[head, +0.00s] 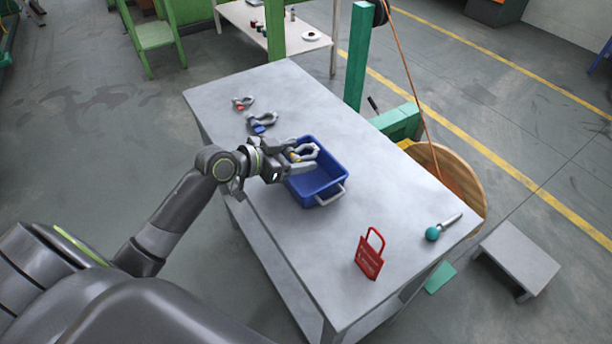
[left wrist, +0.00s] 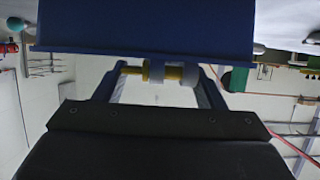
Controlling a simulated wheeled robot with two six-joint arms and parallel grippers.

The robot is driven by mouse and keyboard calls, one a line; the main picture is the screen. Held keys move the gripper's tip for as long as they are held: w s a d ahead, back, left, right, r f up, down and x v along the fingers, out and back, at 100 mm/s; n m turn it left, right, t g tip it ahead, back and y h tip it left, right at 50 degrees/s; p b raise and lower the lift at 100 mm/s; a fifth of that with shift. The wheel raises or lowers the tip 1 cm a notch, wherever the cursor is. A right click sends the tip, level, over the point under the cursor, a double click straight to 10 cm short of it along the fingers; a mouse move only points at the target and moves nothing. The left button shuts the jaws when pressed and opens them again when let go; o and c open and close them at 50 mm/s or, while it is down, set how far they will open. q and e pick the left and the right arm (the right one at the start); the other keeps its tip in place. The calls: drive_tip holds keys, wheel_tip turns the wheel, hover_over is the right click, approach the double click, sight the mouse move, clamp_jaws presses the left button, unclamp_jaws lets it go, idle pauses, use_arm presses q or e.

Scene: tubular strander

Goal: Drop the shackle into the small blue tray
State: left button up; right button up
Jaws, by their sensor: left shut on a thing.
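My left gripper (head: 297,157) is shut on a grey shackle (head: 308,150) with a yellow pin. It holds the shackle over the far left part of the small blue tray (head: 330,180), which stands on the grey table. In the left wrist view the yellow pin (left wrist: 180,73) lies between the fingers, and the dark blue tray wall (left wrist: 150,30) fills the top. The gap between the shackle and the tray floor cannot be judged. My right gripper is not in view.
On the table (head: 290,245), a blue-pinned shackle (head: 262,122) and a red-pinned shackle (head: 243,103) lie beyond the tray. A red lockout hasp or tag (head: 369,256) and a teal-ended tool (head: 433,234) are nearer. A green post (head: 357,55) stands behind the table's far edge.

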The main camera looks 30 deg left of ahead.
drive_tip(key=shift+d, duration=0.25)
use_arm(q)
drive_tip(key=o, duration=1.3)
drive_tip(key=shift+f, duration=0.1)
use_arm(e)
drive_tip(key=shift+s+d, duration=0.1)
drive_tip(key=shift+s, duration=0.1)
use_arm(q)
drive_tip(key=shift+s+a+r, duration=0.2)
drive_tip(key=shift+s+a, duration=0.05)
drive_tip(key=shift+s, duration=0.2)
drive_tip(key=shift+p+v, duration=1.05)
drive_tip(key=shift+v, duration=7.1)
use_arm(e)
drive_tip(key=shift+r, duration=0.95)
use_arm(q)
drive_tip(key=shift+w+a, duration=0.1)
drive_tip(key=shift+a, duration=0.05)
